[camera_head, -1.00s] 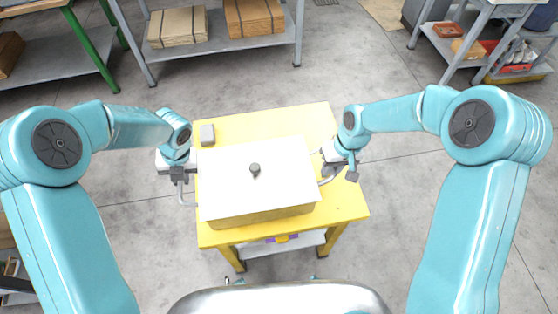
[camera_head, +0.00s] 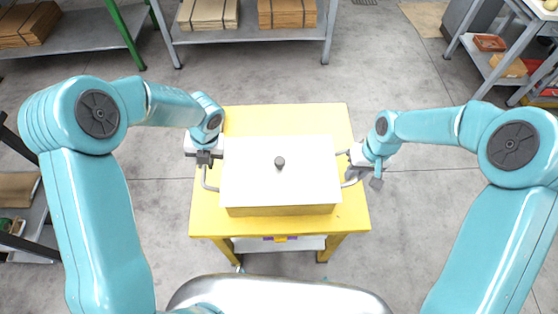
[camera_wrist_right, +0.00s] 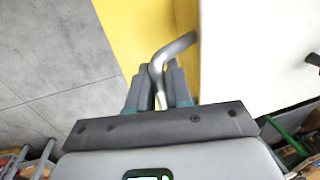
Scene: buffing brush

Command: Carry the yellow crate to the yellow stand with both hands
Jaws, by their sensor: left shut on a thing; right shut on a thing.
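The yellow crate (camera_head: 280,211) has a white lid with a dark knob (camera_head: 280,161) and a bent grey handle on each side. In the head view it is over the top of the yellow stand (camera_head: 290,119); I cannot tell whether it touches it. My left gripper (camera_head: 206,160) is shut on the left handle (camera_head: 206,180). My right gripper (camera_head: 354,172) is shut on the right handle (camera_head: 350,183). In the right wrist view the right gripper's fingers (camera_wrist_right: 160,92) close around the handle (camera_wrist_right: 172,52), with the white lid to the right.
A lower shelf (camera_head: 250,244) under the stand carries a small purple and yellow item. Grey shelving with cardboard stacks (camera_head: 287,13) stands at the back, and a grey rack (camera_head: 480,62) at the back right. The floor around the stand is clear.

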